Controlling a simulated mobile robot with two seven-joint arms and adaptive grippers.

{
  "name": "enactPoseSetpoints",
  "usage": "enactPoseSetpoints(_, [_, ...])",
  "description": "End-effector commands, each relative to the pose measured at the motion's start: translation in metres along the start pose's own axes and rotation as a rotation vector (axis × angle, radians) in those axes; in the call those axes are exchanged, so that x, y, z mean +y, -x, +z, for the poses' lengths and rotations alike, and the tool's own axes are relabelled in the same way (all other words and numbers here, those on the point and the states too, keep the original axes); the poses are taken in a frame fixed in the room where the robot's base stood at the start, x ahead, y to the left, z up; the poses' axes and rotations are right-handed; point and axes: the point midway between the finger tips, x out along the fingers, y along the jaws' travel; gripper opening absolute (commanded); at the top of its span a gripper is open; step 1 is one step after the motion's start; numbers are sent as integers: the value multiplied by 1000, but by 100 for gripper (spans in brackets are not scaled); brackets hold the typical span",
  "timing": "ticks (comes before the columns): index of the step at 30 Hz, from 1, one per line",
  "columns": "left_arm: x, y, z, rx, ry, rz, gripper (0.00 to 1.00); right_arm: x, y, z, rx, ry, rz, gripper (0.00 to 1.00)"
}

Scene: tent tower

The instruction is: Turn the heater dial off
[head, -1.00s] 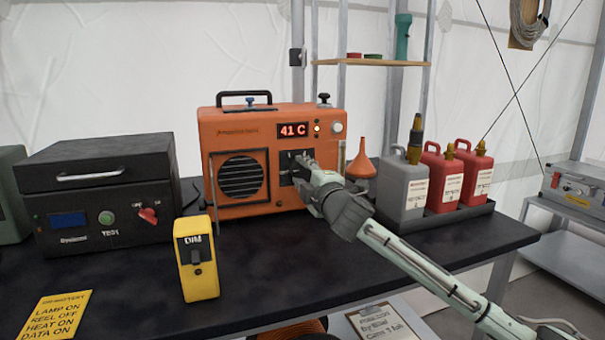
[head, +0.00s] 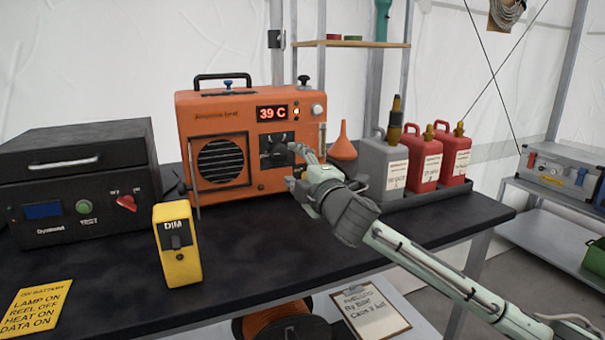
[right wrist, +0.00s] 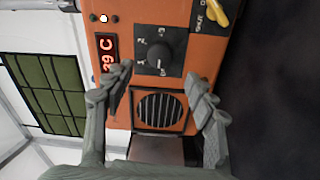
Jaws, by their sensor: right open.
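The orange heater (head: 236,185) stands on the black bench, and its red display (head: 271,113) reads 39 C. Its dark dial (head: 277,150) sits on a black plate right of the round grille. In the right wrist view the dial (right wrist: 158,57) is round and uncovered, with small marks around it that I cannot read surely. My right gripper (head: 296,166) is open and empty in front of the heater, apart from the dial. Its fingers also show in the right wrist view (right wrist: 160,82), spread either side of the grille. My left gripper is out of view.
A black box (head: 75,190) with a red switch and a yellow DIM unit (head: 177,244) stand left. An orange funnel (head: 343,148) and a tray (head: 425,195) of grey and red jugs stand right. A yellow card (head: 37,306) lies at front left.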

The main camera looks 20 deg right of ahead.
Motion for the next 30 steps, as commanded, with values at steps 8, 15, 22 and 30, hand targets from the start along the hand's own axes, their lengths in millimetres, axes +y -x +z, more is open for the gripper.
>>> enactPoseSetpoints(8, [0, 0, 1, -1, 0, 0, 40, -1, 43, 0, 0, 0, -2, 56])
enactPoseSetpoints(15, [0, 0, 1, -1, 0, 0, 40, 0, 50, 0, 0, 0, 0, 56])
enactPoseSetpoints(22, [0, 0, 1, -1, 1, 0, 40, 0, 50, 0, 0, 0, 0, 56])
enactPoseSetpoints(30, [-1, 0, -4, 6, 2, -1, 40, 0, 50, 0, 0, 0, 0, 56])
